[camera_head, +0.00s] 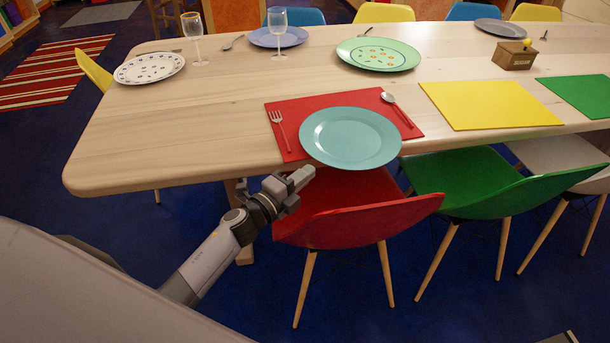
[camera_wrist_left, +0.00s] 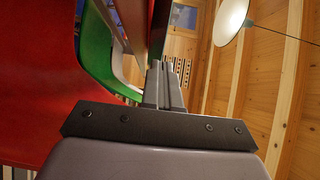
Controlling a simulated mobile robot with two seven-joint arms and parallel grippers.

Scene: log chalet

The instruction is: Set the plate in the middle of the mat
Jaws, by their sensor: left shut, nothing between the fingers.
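A teal plate (camera_head: 350,137) lies on the red mat (camera_head: 287,107) at the near edge of the table. The plate covers the front middle of the mat, and its near rim reaches past the mat's front edge, over the table edge. A fork (camera_head: 279,127) lies on the mat left of the plate and a spoon (camera_head: 394,105) right of it. My left gripper (camera_head: 302,178) is just off the table edge, below and left of the plate, apart from it. Its fingers also show in the left wrist view (camera_wrist_left: 165,86), shut and empty. My right gripper is not in view.
A red chair (camera_head: 350,220) stands under the table edge beside my left gripper, with a green chair (camera_head: 480,190) to its right. A yellow mat (camera_head: 490,104) lies right of the red one. Plates and glasses stand farther back.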

